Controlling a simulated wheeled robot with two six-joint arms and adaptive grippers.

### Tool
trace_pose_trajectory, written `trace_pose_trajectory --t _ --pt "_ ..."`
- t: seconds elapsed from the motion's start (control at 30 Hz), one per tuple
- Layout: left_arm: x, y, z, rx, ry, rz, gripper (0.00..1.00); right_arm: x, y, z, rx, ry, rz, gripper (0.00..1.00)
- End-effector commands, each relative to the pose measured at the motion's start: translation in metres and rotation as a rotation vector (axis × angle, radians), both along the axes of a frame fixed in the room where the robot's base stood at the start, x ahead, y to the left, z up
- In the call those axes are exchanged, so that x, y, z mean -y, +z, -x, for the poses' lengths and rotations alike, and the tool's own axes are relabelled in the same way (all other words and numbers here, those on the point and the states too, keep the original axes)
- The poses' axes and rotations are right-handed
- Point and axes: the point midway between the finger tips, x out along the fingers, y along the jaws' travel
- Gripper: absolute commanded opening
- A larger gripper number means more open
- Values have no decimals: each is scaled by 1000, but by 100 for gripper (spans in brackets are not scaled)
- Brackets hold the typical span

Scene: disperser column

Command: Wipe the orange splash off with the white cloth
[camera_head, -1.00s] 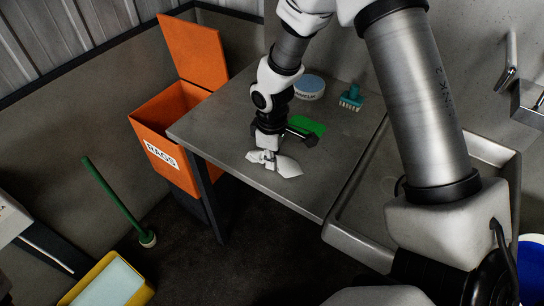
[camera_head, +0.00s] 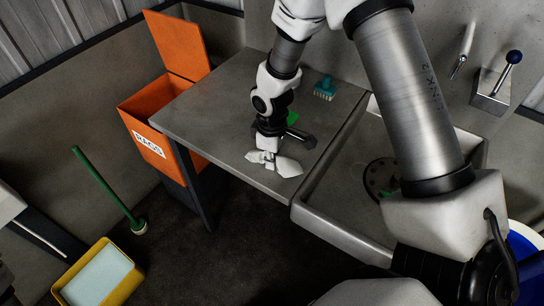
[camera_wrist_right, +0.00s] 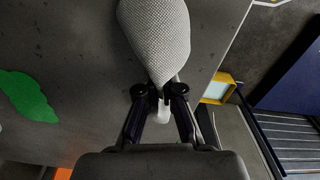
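The white cloth (camera_head: 284,164) is in my right gripper (camera_head: 268,152), low over the grey table near its front edge. In the right wrist view, the cloth (camera_wrist_right: 158,38) is pinched between the fingertips of this gripper (camera_wrist_right: 160,97). It spreads forward, with a small white end behind the fingers. I cannot tell whether the cloth touches the table. No orange splash shows on the visible tabletop; my arm and the cloth hide part of it. My left gripper is not in view.
A flat green patch (camera_wrist_right: 27,96) lies on the table (camera_head: 205,112), partly behind my gripper. A teal brush (camera_head: 324,88) stands further back. The sink (camera_head: 345,190) adjoins the table's right side. The orange rags bin (camera_head: 150,146) stands left.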

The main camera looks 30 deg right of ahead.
Motion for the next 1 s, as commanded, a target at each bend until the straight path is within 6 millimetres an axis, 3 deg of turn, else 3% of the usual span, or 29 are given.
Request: trace_pose_trajectory --t 0.1,0.4,0.73,1.0 --pt "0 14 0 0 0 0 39 0 14 1 -4 0 1 0" --pt "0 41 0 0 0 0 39 -1 83 0 -1 -5 0 0" --pt "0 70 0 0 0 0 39 -1 109 -1 -3 -9 0 0" --pt "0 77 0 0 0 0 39 -1 116 -1 -3 -11 0 0"
